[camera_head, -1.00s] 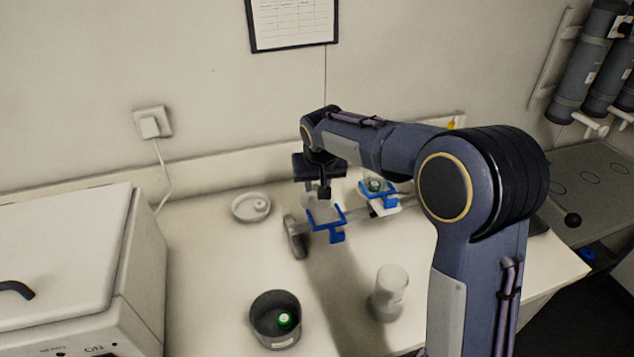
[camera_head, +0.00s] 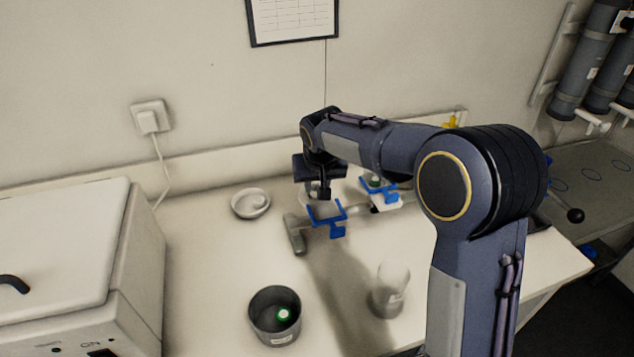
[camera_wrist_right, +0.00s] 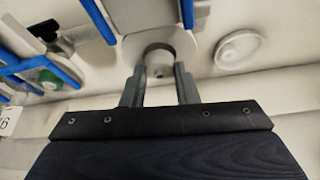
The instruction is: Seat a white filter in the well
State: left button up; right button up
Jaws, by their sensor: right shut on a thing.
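My right gripper (camera_head: 324,193) is shut and points down at the near blue-armed holder (camera_head: 327,216) with its pale plate. In the right wrist view the two fingers (camera_wrist_right: 159,88) close on a small whitish piece (camera_wrist_right: 160,71), likely the knob of a white filter. It sits by a round pale part with a dark opening (camera_wrist_right: 157,48), which looks like the well; whether the piece is in or above it I cannot tell. My left gripper is out of view.
A second blue holder (camera_head: 392,193) with a green-topped piece (camera_head: 375,181) stands behind to the right. A dark pot (camera_head: 262,325) holding a green-topped piece (camera_head: 283,314) and a clear beaker (camera_head: 389,290) stand in front. A white lidded machine (camera_head: 60,240) fills the left.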

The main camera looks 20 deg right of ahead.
jog(key=shift+f+b, duration=0.4)
jog(key=shift+f, duration=0.2)
jog(key=o, duration=0.9)
jog(key=shift+o, duration=0.5)
jog(key=shift+s+r, duration=0.1)
jog(key=shift+r, duration=0.35)
jog(key=v, duration=0.7)
jog(key=s+d+f+y, duration=0.1)
jog(key=s+d+y, duration=0.15)
jog(key=s, duration=0.65)
jog(key=s+d+y, duration=0.1)
jog(key=s+d, duration=0.3)
jog(key=s, duration=0.4)
jog(key=s+a+f, duration=0.1)
jog(key=s+f, duration=0.2)
jog(key=s, duration=0.4)
jog(key=s+a+f+t, duration=0.1)
jog(key=s+f, duration=0.2)
jog(key=s, duration=0.5)
jog(key=shift+a+y+b, duration=0.3)
jog(key=shift+y+b, duration=0.05)
jog(key=shift+b, duration=0.05)
